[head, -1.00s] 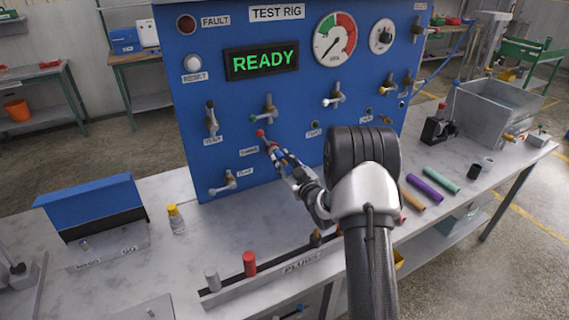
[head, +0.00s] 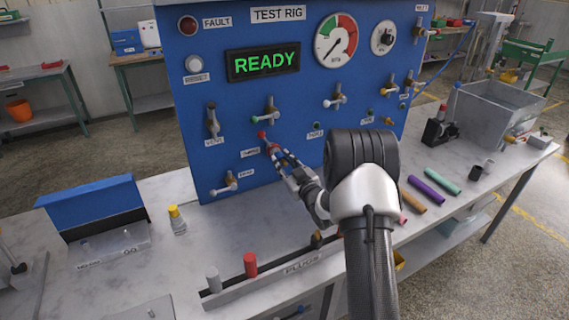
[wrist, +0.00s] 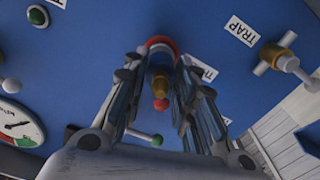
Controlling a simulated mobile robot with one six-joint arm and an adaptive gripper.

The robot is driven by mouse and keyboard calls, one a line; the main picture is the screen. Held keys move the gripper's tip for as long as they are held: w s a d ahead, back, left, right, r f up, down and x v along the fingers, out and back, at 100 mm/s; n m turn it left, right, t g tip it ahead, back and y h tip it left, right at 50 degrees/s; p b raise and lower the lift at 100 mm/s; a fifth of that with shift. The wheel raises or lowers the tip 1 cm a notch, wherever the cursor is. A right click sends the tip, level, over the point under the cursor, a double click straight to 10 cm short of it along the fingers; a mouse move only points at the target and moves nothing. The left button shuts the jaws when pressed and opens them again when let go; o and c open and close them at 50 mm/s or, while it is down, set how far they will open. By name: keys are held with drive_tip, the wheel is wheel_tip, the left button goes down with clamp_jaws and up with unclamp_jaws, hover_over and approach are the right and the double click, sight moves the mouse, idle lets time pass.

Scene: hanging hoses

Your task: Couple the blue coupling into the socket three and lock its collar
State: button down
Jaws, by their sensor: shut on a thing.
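My gripper (head: 274,150) reaches to the lower middle of the blue test rig panel (head: 300,110). In the wrist view its fingers (wrist: 162,70) are shut around a red-ringed fitting (wrist: 160,42) at the panel face. A brass part (wrist: 160,82) and a red knob (wrist: 161,104) show between the fingers; the red knob also shows in the head view (head: 261,134). The fingers partly hide the fitting, so I cannot tell its seating. I cannot make out the blue coupling or which socket is number three.
Lever valves, one with a white-tipped lever (head: 231,185), stick out around my gripper. A plug rack (head: 305,266) with a red plug (head: 250,264) stands in front. A yellow-capped bottle (head: 177,220) and blue case (head: 90,205) stand left. Coloured tubes, including a purple one (head: 426,190), lie right.

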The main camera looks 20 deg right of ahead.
drive_tip(key=shift+w, duration=0.7)
idle(0.7)
drive_tip(key=c, duration=1.2)
unclamp_jaws()
drive_tip(key=s, duration=1.2)
drive_tip(key=shift+d, duration=0.15)
